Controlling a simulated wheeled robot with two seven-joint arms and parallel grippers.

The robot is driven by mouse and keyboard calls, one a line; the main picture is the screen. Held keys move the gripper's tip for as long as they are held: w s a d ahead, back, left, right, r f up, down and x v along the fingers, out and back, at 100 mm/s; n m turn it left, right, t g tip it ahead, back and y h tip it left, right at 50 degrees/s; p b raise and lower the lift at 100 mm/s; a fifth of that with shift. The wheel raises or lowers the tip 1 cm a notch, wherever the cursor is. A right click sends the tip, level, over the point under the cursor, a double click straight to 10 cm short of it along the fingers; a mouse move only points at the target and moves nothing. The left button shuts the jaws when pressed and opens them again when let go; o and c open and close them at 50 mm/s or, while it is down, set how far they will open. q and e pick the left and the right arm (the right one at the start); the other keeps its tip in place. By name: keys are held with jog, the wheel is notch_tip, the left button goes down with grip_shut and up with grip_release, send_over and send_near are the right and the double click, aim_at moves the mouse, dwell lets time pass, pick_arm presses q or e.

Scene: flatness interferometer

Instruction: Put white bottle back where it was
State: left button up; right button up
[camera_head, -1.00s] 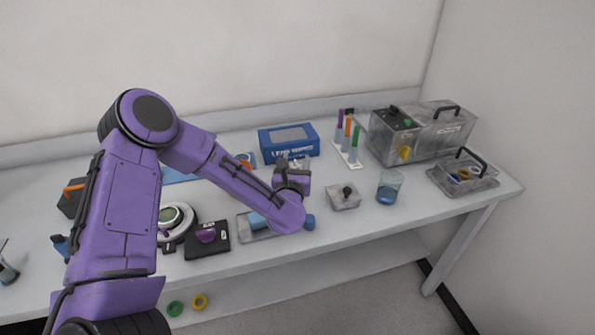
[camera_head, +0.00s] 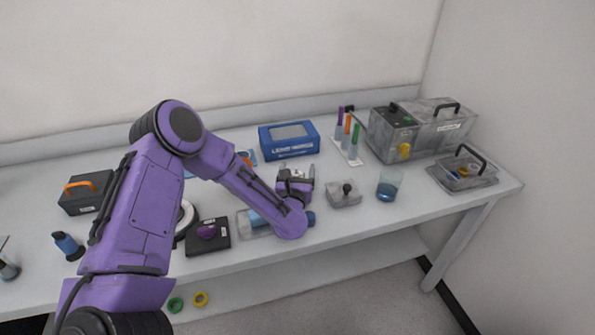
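My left arm comes in from the left in the head view, and its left gripper (camera_head: 297,171) is over the middle of the table, in front of the blue box. The fingers point away from the camera and are small and partly hidden by my own wrist. A pale grey-white shape shows at the fingertips; I cannot tell whether it is the white bottle or part of the gripper. No white bottle can be made out clearly elsewhere. My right gripper is not in view.
Behind the gripper stands a blue box (camera_head: 289,141). To its right are a tube rack (camera_head: 352,158), a small grey block (camera_head: 343,195), a beaker (camera_head: 388,187) and large grey cases (camera_head: 418,132). A blue cylinder on a tray lies partly under my wrist. A black box (camera_head: 208,236) is nearer.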

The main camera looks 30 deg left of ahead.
pick_arm(q)
jog(key=shift+r+p, duration=0.35)
jog(key=b+v, duration=0.1)
jog(key=v, duration=0.3)
jog(key=b+v, duration=0.2)
jog(key=v, duration=0.1)
jog(key=b+v, duration=0.1)
jog(key=v, duration=0.3)
jog(key=shift+s+d+f+b, duration=0.2)
jog(key=shift+s+f+b, duration=0.05)
jog(key=shift+s+b, duration=0.05)
jog(key=shift+s+r, duration=0.1)
jog(key=shift+s, duration=0.1)
